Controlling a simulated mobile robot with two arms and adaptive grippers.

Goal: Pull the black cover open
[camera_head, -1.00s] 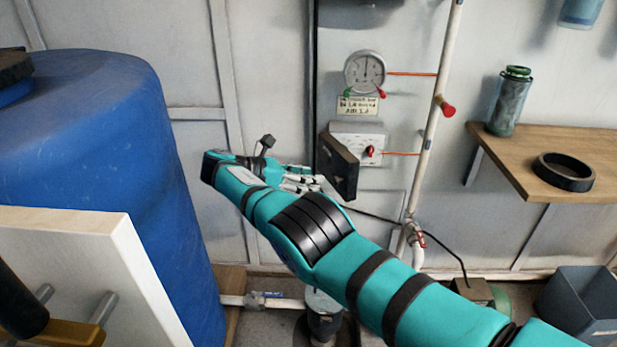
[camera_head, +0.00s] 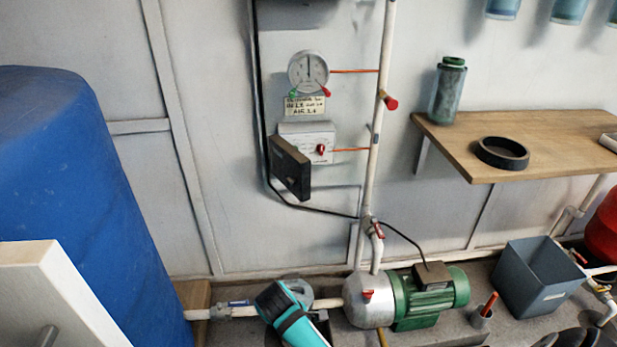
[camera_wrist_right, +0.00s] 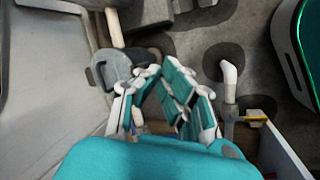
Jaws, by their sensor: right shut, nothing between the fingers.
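The black cover (camera_head: 290,168) is on the wall, left of the middle in the head view. It stands swung out at an angle at the left side of a white box (camera_head: 308,142), whose front with a red knob (camera_head: 321,149) shows uncovered. My right gripper (camera_wrist_right: 160,75) is in the right wrist view, its fingers drawn together and empty above the floor. It is apart from the cover. In the head view only a teal part of my arm (camera_head: 287,312) shows at the bottom. My left gripper is in neither view.
A round gauge (camera_head: 308,72) is above the white box, and a vertical pipe (camera_head: 380,120) runs to its right. A blue barrel (camera_head: 75,170) stands left. A green pump (camera_head: 430,295) and grey bin (camera_head: 538,278) are on the floor. A wooden shelf (camera_head: 540,135) is right.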

